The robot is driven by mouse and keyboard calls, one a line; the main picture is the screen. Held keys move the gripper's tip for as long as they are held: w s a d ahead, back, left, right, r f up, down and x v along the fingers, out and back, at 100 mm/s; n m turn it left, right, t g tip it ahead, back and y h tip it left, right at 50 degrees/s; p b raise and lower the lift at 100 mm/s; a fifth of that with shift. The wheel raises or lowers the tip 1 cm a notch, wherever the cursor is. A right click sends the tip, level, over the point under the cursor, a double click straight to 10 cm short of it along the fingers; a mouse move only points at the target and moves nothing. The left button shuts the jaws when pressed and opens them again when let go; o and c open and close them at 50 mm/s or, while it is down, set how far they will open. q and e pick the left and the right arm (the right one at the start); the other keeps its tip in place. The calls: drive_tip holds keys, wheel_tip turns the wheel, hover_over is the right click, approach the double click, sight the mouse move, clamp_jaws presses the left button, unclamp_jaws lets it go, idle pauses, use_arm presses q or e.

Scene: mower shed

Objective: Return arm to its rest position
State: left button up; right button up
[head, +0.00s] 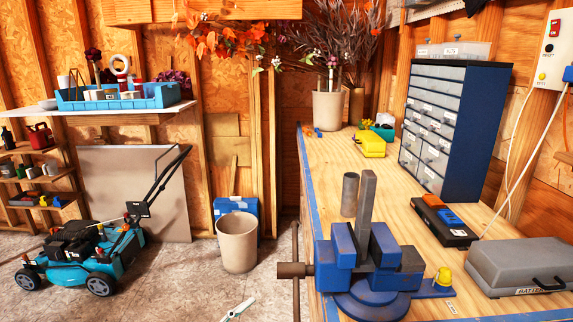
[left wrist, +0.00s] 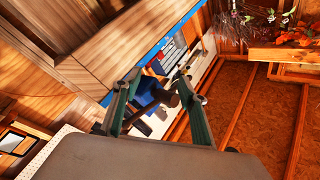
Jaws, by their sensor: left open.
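My left gripper (left wrist: 158,79) shows in the left wrist view, its two green fingers spread apart. No object is clearly held between them. Beyond the fingertips is a blue shape with a brown round end, which looks like the bench vise (left wrist: 143,94); the view is tilted. In the head view the blue vise (head: 340,252) stands at the bench's near left edge with a grey upright bar (head: 367,200) in its jaws. A small pale, narrow piece (head: 237,309) shows at the bottom edge; I cannot tell what it is. My right gripper is in neither view.
The workbench (head: 315,165) carries a drawer cabinet (head: 478,125), a grey battery case (head: 520,262), a black-and-orange device (head: 443,220) and a metal cylinder (head: 350,195). A teal mower (head: 85,250) and a beige bin (head: 237,243) stand on the floor, with bare floor between them.

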use_arm(q)
drive_tip(key=s+a+f+n+g+y, duration=0.1)
drive_tip(key=s+a+f+n+y, duration=0.5)
drive_tip(key=s+f, duration=0.4)
drive_tip(key=s+a+f+n+g+y, duration=0.2)
drive_tip(key=s+a+f+n+y, duration=0.4)
drive_tip(key=s+f, duration=0.4)
wheel_tip(320, 180, down, 2)
drive_tip(key=shift+a+n, duration=0.3)
drive_tip(key=shift+n, duration=0.2)
